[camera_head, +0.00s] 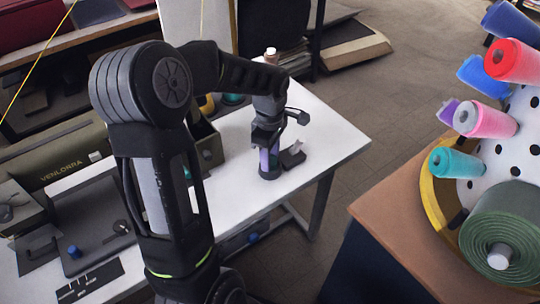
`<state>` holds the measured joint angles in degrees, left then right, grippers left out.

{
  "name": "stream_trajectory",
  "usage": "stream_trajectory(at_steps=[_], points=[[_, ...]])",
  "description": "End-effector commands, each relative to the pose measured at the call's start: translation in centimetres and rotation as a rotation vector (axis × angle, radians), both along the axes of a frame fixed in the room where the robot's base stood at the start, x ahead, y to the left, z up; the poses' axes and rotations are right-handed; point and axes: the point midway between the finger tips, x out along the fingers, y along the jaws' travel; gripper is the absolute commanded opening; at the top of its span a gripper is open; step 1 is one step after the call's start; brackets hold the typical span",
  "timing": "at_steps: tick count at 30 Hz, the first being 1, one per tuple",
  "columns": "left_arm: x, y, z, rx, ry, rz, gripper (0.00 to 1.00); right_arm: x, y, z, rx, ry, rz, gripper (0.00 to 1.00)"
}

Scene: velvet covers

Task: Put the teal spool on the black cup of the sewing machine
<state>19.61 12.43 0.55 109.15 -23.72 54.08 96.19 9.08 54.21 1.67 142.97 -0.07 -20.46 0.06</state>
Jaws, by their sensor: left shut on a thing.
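My left gripper (268,138) points down over the white table and is shut on a small spool (272,159), which I take to be the teal spool; its colour looks teal to purple and the fingers partly cover it. Directly below it is a round black piece (270,174), likely the black cup. I cannot tell whether spool and cup touch. My left arm hides much of the table's middle and the sewing machine cannot be clearly made out. My right gripper is not in view.
An olive VENLORRA case (65,165) is at the left. A brown table (390,215) at right holds a polka-dot stand (500,135) with coloured rolls. The white table's right end (335,140) is clear.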

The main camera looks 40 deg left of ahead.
Motion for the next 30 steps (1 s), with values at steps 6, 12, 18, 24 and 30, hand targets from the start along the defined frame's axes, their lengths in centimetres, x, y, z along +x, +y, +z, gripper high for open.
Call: stream_trajectory(at_steps=[6,12,18,24,30], points=[[0.0,0.0,-0.3,0.0,0.0,0.0,0.0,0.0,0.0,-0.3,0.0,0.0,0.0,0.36],[0.0,0.0,-0.3,0.0,0.0,0.0,0.49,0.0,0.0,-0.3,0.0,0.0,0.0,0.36],[0.0,0.0,-0.2,0.0,0.0,0.0,0.58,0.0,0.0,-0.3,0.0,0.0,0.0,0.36],[0.0,0.0,-0.1,0.0,0.0,0.0,0.58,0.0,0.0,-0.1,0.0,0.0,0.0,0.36],[0.1,0.1,1.4,0.002,-0.004,0.0,0.58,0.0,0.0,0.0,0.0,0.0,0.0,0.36]])
